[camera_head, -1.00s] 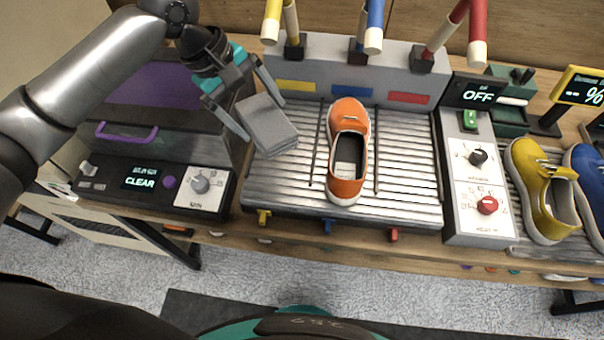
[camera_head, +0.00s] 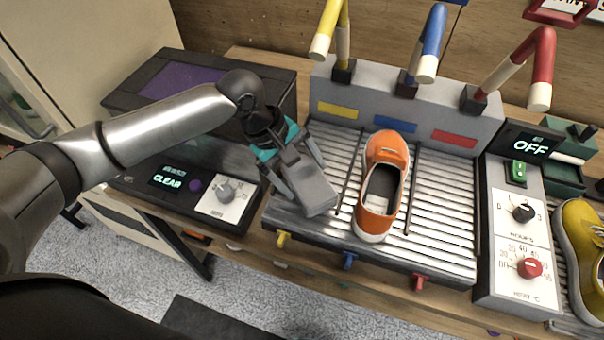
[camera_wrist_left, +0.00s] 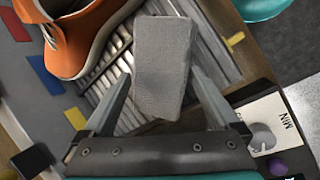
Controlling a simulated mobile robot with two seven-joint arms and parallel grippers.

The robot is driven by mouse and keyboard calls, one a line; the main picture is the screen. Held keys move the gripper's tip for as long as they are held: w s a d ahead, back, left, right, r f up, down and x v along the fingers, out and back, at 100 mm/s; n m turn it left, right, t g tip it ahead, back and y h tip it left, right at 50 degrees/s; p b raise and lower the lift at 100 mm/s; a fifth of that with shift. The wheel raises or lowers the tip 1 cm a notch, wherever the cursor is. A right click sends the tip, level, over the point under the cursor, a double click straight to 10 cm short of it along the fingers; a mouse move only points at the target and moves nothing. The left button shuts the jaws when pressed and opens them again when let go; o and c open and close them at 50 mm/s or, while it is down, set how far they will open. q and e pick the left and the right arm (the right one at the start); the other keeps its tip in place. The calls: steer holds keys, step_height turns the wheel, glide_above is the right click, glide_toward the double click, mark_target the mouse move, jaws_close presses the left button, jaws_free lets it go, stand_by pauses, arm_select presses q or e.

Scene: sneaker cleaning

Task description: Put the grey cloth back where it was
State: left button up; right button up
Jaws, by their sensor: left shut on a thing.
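The grey cloth (camera_head: 309,190) is a folded, block-like pad. My left gripper (camera_head: 304,178) is shut on it and holds it over the left part of the ribbed metal tray (camera_head: 432,236). In the left wrist view the cloth (camera_wrist_left: 163,65) sits between the two fingers of my left gripper (camera_wrist_left: 160,92). I cannot tell whether the cloth touches the tray. The orange sneaker (camera_head: 384,185) stands on the tray, just right of the cloth. My right gripper is not in view.
Yellow, blue and red handles (camera_head: 430,43) rise behind the tray. A grey control box (camera_head: 516,242) reading OFF stands at its right, with a yellow sneaker (camera_head: 578,245) beyond. A dark machine reading CLEAR (camera_head: 168,178) is at the left.

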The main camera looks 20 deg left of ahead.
arm_select(q)
steer(key=shift+f, duration=0.2)
steer(key=shift+f+p, duration=0.25)
steer(key=shift+p, duration=0.15)
steer(key=o, duration=1.5)
steer(key=shift+f, duration=0.1)
steer(key=shift+r+b, duration=0.35)
steer(key=p+v, duration=0.2)
steer(key=v, duration=1)
steer(key=shift+r, duration=0.25)
